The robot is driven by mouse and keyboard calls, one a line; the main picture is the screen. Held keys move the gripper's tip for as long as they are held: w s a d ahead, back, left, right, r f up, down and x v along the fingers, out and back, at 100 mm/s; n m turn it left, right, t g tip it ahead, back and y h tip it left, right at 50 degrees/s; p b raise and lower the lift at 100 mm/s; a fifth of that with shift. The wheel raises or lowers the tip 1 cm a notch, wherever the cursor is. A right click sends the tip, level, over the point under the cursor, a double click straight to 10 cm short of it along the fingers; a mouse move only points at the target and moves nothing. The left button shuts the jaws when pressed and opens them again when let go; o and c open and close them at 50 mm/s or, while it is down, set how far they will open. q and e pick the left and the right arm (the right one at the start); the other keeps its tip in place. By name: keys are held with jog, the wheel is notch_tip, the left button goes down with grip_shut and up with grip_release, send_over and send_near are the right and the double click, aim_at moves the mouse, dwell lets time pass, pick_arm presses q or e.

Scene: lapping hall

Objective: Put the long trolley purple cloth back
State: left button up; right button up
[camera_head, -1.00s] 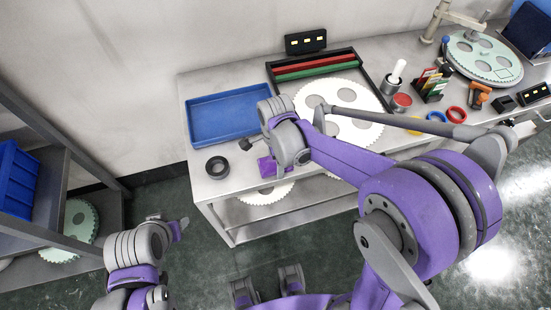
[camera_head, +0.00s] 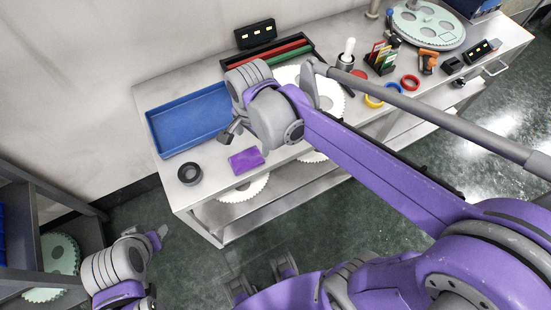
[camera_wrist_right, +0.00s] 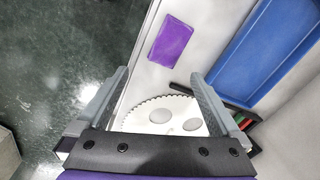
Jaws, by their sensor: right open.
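The purple cloth (camera_head: 246,160) lies flat as a small rectangle on the steel table (camera_head: 215,180), close to its front edge. It also shows in the right wrist view (camera_wrist_right: 170,42), beyond the fingertips. My right gripper (camera_head: 229,136) is above the table, behind and to the left of the cloth in the head view. Its two fingers are spread and empty in the right wrist view (camera_wrist_right: 158,78), apart from the cloth. My left gripper (camera_head: 158,238) is low at the left, away from the table; its jaw opening is unclear.
A blue tray (camera_head: 170,140) lies behind the cloth, and a black ring (camera_head: 189,173) lies to its left. Large white toothed discs (camera_head: 327,98), a black rack with red and green bars (camera_head: 290,50) and small coloured rings (camera_head: 410,82) are further right. A dark shelf (camera_head: 35,215) stands left.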

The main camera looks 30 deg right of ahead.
jog(key=s+d+f+n+t, duration=0.2)
jog(key=s+n, duration=0.3)
jog(key=n, duration=0.1)
jog(key=s+d+f+n+t, duration=0.1)
jog(key=s+d+n+t, duration=0.1)
jog(key=s+n, duration=0.4)
jog(key=shift+d+f+n, duration=0.4)
jog(key=shift+n, duration=0.4)
